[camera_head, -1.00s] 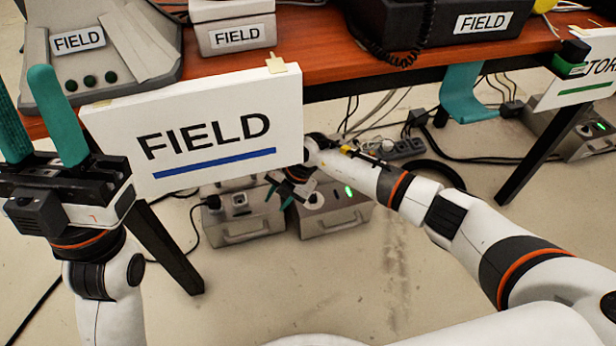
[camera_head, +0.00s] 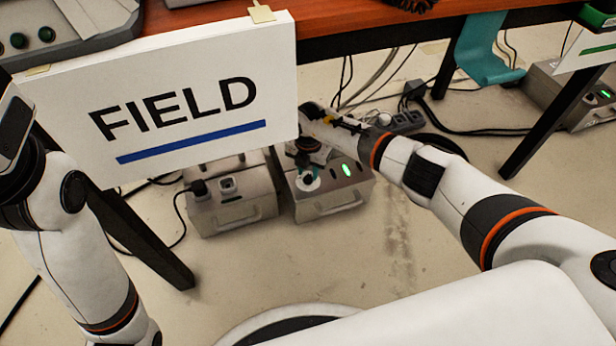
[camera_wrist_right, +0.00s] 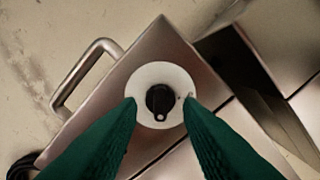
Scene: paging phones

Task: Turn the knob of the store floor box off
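A metal floor box (camera_head: 335,192) with a green light stands on the floor under the table, just right of the FIELD sign's lower edge. Its black knob (camera_wrist_right: 159,100) on a white round plate shows from above in the right wrist view. My right gripper (camera_wrist_right: 161,102) is open, with its teal fingertips on either side of the knob, over the plate's edges; a gap shows between each finger and the knob. In the head view this gripper (camera_head: 308,168) is small and partly hidden by its own wrist. My left arm is at the left edge; its gripper is out of view.
The FIELD sign (camera_head: 180,103) hangs from the table (camera_head: 345,20). A similar box (camera_head: 232,203) with a plug stands close left. Another box (camera_head: 583,97) with green lights is far right by a green-striped sign (camera_head: 598,45). Cables and a power strip (camera_head: 402,122) lie behind.

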